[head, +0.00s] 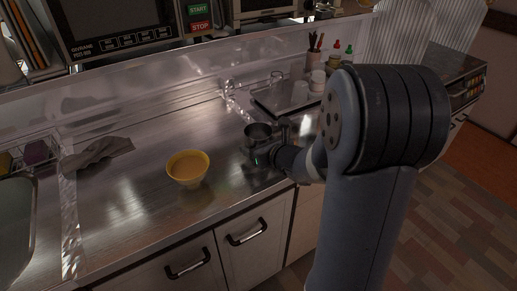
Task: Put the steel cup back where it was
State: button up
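The steel cup (258,131) is a small, dark, shiny cup, upright with its open rim up, near the front edge of the counter in the middle of the head view. My gripper (262,150) is right at the cup, reaching in from the right, and hides its lower part. The fingers are small and dark here, so I cannot see whether they grip the cup or only stand around it. I also cannot tell whether the cup touches the counter.
A yellow bowl (188,168) stands left of the cup on the metal counter (130,205). A tray (270,100) with white cups (300,92) lies behind to the right. A grey cloth (97,152) and a sink (14,225) are at the left. The counter between cloth and bowl is clear.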

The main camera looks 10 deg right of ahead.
jog(key=shift+f, duration=0.3)
jog(key=o, duration=1.2)
jog(key=shift+r, duration=0.1)
jog(key=shift+r, duration=0.15)
jog(key=shift+s+d+r, duration=0.1)
jog(key=shift+s+r, duration=0.05)
jog(key=shift+s, duration=0.05)
jog(key=p+v, duration=0.2)
jog(key=v, duration=0.8)
jog(key=shift+s+r, duration=0.15)
jog(key=shift+s, duration=0.05)
jog(key=shift+s+d+r, duration=0.1)
jog(key=shift+s+d, duration=0.05)
jog(key=shift+s, duration=0.35)
